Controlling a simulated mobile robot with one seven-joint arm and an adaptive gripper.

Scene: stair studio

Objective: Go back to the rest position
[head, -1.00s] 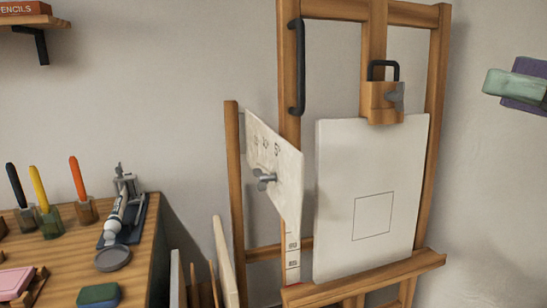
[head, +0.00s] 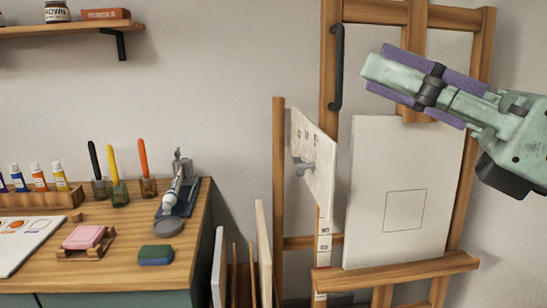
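My gripper (head: 372,72) is at the upper right in the head view, green with purple side pads, pointing left. It is in front of the top of the wooden easel (head: 334,60) and hides the clamp area there. From this side I cannot see whether its fingers are apart, and no held object shows. A white canvas (head: 375,195) with a drawn square stands on the easel's ledge (head: 400,272), below the gripper.
A shelf (head: 60,30) hangs above. A hinged white panel (head: 313,160) stands left of the canvas. Boards (head: 264,250) lean beside the bench.

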